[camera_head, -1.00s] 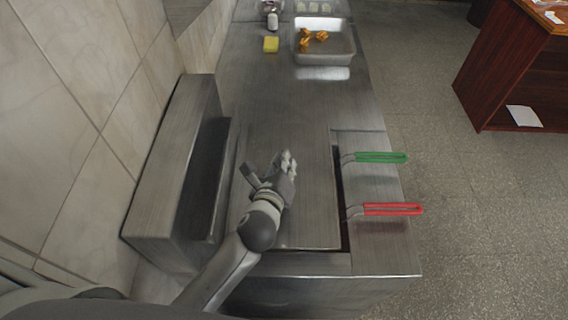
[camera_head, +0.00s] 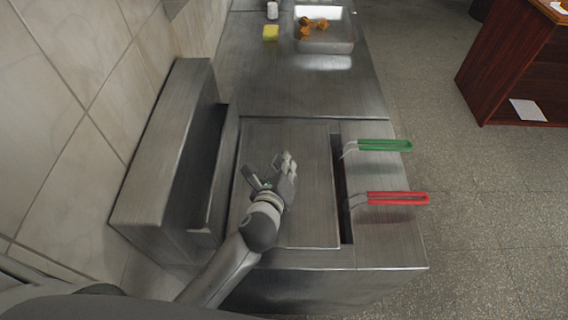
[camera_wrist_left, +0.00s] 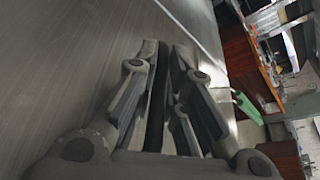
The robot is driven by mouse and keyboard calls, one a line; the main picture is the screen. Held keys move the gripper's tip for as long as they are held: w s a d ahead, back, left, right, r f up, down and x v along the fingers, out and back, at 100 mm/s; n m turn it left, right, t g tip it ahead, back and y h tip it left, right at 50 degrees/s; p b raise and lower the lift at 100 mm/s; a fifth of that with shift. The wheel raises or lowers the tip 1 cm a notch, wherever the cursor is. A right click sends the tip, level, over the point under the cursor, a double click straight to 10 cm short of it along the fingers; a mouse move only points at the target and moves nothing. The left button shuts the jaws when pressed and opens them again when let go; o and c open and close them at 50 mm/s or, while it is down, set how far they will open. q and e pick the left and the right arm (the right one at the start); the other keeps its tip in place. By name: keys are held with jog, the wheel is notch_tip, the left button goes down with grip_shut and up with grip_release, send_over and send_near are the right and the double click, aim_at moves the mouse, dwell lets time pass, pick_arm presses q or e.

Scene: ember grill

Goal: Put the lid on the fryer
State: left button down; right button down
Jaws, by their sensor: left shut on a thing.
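The lid (camera_head: 310,222) is a flat brushed-metal panel lying over most of the fryer (camera_head: 382,238). A dark gap shows along the lid's right side; whether the lid is fully seated cannot be told. My left gripper (camera_head: 287,163) is over the middle of the lid. In the left wrist view the left gripper (camera_wrist_left: 165,52) has its fingers close together around a dark bar, apparently the lid's handle, mostly hidden. The lid's grey surface (camera_wrist_left: 60,65) fills the left of that view. My right gripper is not in view.
Green (camera_head: 385,145) and red (camera_head: 398,198) basket handles stick out over the fryer's right edge. A raised metal back panel (camera_head: 165,160) stands at the left by the tiled wall. A metal tray (camera_head: 325,47) with fried food and a yellow sponge (camera_head: 271,33) sit farther back.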

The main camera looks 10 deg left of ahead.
pick_arm(q)
jog(key=shift+f, duration=0.15)
jog(key=c, duration=1.4)
grip_release()
jog(key=shift+c, duration=0.2)
jog(key=shift+f, duration=0.1)
jog(key=shift+s+f, duration=0.1)
jog(key=v, duration=1.2)
